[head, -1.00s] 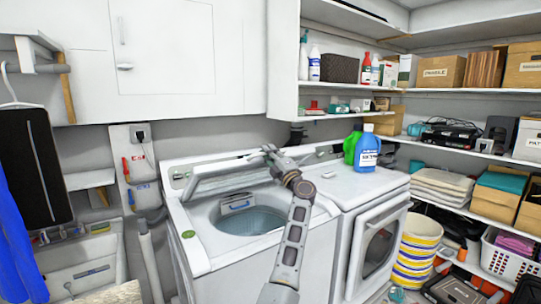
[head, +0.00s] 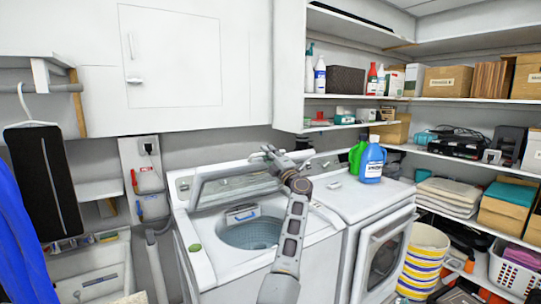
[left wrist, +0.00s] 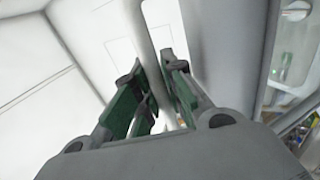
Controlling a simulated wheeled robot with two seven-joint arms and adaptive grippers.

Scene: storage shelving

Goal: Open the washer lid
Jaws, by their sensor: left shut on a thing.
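The white top-loading washer (head: 262,268) stands in the middle of the head view, its round drum opening (head: 252,234) uncovered. Its lid (head: 232,189) is tilted up at the back of the opening, with the grey inner side facing me. My left gripper (head: 268,153) is at the lid's raised edge, at its right end. In the left wrist view, the green-padded fingers of my left gripper (left wrist: 158,90) close around the pale lid edge (left wrist: 148,45). The exact contact is partly hidden by the fingers. My right gripper is in neither view.
A white front-loading dryer (head: 385,245) stands right of the washer, with green (head: 357,155) and blue (head: 373,160) detergent bottles on top. A white wall cabinet (head: 175,60) hangs above the washer. A sink (head: 95,275) is at left, loaded shelves (head: 470,100) at right.

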